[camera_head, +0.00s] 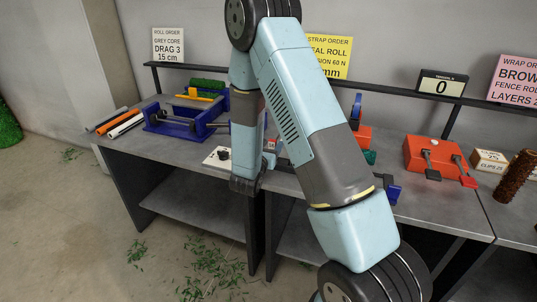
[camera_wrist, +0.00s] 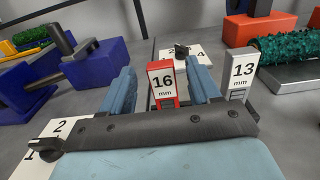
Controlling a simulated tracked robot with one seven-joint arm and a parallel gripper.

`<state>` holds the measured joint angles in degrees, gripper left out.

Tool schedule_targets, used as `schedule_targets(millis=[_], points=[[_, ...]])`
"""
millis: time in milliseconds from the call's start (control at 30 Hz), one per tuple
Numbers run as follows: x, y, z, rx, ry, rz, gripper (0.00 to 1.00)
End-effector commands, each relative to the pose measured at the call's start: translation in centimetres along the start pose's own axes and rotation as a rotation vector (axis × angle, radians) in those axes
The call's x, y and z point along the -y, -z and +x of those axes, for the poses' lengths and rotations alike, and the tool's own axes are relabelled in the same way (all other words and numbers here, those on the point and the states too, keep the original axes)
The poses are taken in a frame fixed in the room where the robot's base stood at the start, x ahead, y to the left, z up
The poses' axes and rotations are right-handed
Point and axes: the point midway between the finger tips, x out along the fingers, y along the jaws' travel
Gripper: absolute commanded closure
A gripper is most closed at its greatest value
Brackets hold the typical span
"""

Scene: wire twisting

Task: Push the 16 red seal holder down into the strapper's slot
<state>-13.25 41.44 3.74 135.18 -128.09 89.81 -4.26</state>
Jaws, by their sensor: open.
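The red seal holder (camera_wrist: 162,84), with a white label reading 16 mm, stands upright in the middle of the wrist view. My gripper (camera_wrist: 158,76) is open, with one blue finger on each side of the holder. I cannot tell whether either finger touches it. A grey seal holder (camera_wrist: 241,72), labelled 13 mm, stands just right of the right finger. The slot and the holder's lower end are hidden in the wrist view. In the head view my arm covers most of this spot.
White plates with black knobs (camera_wrist: 182,51) lie behind and at the near left. A blue machine (camera_head: 183,115) stands left, and a red box with levers (camera_head: 430,156) right. A green spiky roll (camera_wrist: 282,47) lies close at the right.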

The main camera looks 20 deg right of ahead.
Motion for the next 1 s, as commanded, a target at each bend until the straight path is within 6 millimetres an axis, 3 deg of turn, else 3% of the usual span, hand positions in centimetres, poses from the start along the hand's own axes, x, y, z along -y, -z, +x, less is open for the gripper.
schedule_targets(millis=[300,533,1000], points=[[0.1,0.4,3.9,0.001,0.002,0.001,0.38],[0.0,0.4,4.1,0.0,0.001,0.0,0.38],[0.0,0.4,4.0,0.0,0.001,0.0,0.82]])
